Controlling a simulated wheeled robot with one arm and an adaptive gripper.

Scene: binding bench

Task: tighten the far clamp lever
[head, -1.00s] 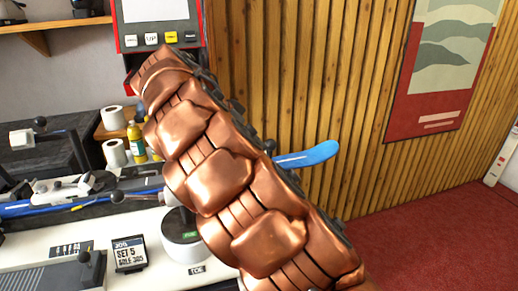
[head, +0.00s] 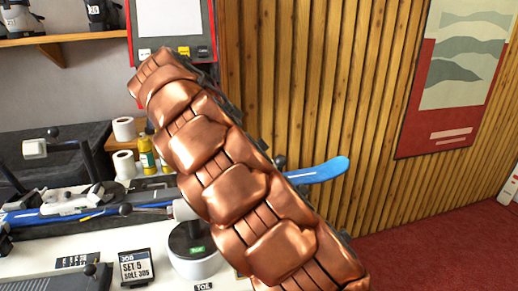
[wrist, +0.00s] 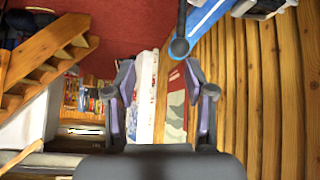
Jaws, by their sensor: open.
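A blue ski (head: 60,213) lies along the bench, and its tip (head: 322,171) shows to the right of my arm. A dark ball knob (head: 280,161) stands beside my arm near that tip; the rest of its lever is hidden. In the wrist view, a dark lever with a ball knob (wrist: 179,48) hangs beside the blue ski (wrist: 208,18). My gripper (wrist: 160,70) is open and empty, with the knob just beyond its fingertips, towards the right finger. I see no contact. In the head view my copper arm hides the gripper.
Other clamp parts with a ball knob (head: 53,131) stand at the left. A grey and white round pot (head: 193,250) and a job card (head: 134,267) are on the bench. White rolls (head: 124,165) and a yellow bottle (head: 147,155) stand behind. A slatted wood wall (head: 370,110) is at the right.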

